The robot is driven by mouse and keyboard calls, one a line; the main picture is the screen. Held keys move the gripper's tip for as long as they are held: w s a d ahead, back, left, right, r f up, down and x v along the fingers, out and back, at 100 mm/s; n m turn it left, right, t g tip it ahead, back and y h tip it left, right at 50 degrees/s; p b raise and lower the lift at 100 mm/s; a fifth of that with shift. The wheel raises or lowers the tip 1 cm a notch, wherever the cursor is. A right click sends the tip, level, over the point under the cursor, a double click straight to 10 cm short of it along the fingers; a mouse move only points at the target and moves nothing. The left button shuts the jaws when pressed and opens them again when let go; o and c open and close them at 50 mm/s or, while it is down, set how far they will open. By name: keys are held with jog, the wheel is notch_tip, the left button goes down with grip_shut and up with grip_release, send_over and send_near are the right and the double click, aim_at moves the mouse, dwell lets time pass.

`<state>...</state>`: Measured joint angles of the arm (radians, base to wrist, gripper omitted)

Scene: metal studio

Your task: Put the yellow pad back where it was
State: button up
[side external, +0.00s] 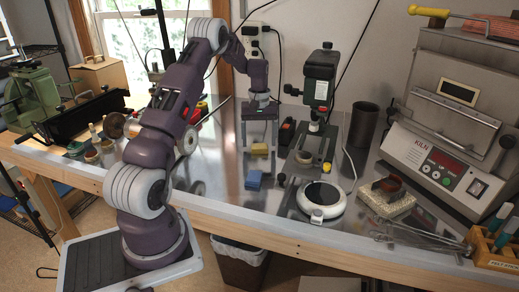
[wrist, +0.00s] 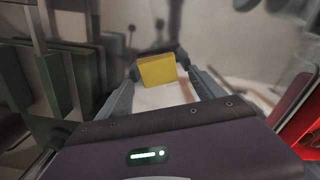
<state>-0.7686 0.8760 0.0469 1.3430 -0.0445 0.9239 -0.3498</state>
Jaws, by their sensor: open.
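The yellow pad (side external: 259,149) shows as a small block low between the fingers of my gripper (side external: 260,146). In the wrist view the yellow pad (wrist: 157,71) stands near the fingertips (wrist: 160,77), with its broad face toward the camera. My gripper is open, one finger on each side of the pad. I cannot tell whether either finger touches it, nor what lies under it.
A black device on a stand (side external: 319,82) rises close right of my gripper. A round white-rimmed device (side external: 321,199) and a dark cylinder (side external: 363,126) stand on the metal table. The kiln (side external: 440,150) fills the right.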

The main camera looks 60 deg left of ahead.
jog(key=shift+f, duration=0.5)
jog(key=c, duration=1.5)
notch_tip(320, 180, up, 9)
jog(key=shift+c, duration=0.2)
jog(key=r+m, duration=0.1)
jog(key=m, duration=0.3)
send_over(243, 191)
notch_tip(243, 191, down, 10)
jog(key=shift+s+r, duration=0.1)
jog(key=shift+r, duration=0.1)
